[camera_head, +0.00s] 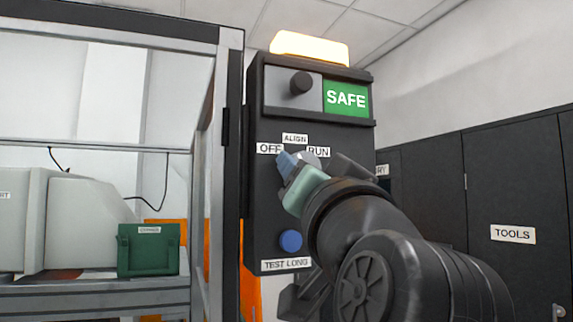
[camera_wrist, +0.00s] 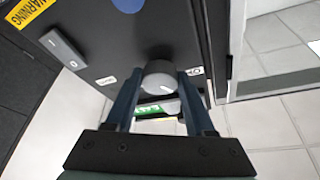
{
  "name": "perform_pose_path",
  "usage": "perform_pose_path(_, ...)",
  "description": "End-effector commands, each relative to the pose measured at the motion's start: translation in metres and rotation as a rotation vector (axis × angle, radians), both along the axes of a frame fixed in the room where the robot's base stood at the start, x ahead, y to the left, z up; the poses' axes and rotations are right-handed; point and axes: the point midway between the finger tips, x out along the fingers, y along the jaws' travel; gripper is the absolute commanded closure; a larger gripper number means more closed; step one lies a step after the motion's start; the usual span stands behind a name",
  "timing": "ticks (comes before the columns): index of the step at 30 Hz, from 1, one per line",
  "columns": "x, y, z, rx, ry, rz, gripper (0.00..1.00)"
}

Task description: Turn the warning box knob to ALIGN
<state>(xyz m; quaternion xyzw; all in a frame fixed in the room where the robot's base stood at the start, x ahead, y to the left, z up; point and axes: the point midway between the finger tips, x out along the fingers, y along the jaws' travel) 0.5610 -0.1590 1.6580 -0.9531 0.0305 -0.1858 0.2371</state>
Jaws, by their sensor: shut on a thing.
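The warning box (camera_head: 265,210) is a tall dark panel in the head view. Its grey knob (camera_wrist: 159,77) sits between OFF (camera_head: 269,148), ALIGN (camera_head: 294,138) and RUN (camera_head: 318,151) labels. In the head view the knob is partly hidden behind my gripper (camera_head: 292,166). In the wrist view, which sees the box upside down, my gripper (camera_wrist: 159,88) has its two blue fingers on either side of the knob, shut on it. The knob's white mark points to lower right in that view, toward the side between ALIGN and OFF; its exact setting is unclear.
A green SAFE sign (camera_head: 346,98), a small black knob (camera_head: 300,83) and a lit amber lamp (camera_head: 309,48) are above. A blue button (camera_head: 290,241) is below. A framed enclosure (camera_head: 231,150) stands left; dark cabinets (camera_head: 512,190) stand right.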

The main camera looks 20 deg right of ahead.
Motion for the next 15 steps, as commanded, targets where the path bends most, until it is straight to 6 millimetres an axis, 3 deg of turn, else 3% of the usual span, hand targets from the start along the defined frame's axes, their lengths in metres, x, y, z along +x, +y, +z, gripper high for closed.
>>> perform_pose_path(15, -0.0001, 0.0036, 0.0058, 0.422, 0.012, 0.002, 1.0)
